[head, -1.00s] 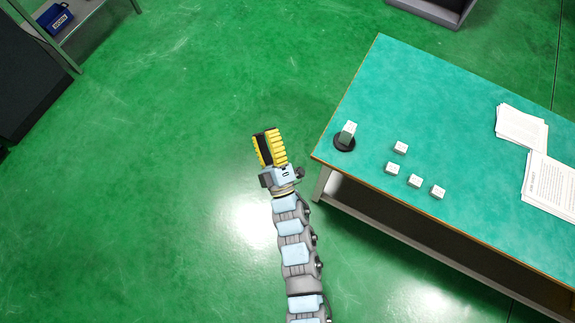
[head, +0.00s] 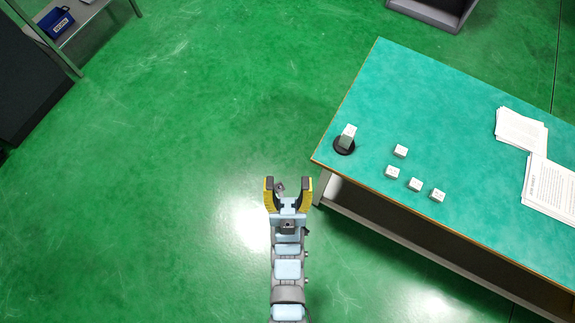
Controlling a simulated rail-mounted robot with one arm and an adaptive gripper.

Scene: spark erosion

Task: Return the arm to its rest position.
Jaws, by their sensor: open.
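My gripper (head: 289,186) is open and empty. Its two yellow and black fingers stand apart, pointing up the picture, over the green floor. My arm runs straight down from it to the bottom edge of the picture. The gripper is just left of the table's near left corner and apart from the table (head: 385,80).
On the table, a block (head: 348,134) stands on a round black base (head: 343,147). Several small white blocks (head: 415,184) and paper sheets (head: 520,130) lie to the right. A shelf with a blue box (head: 55,21) is at upper left. The floor left of the gripper is clear.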

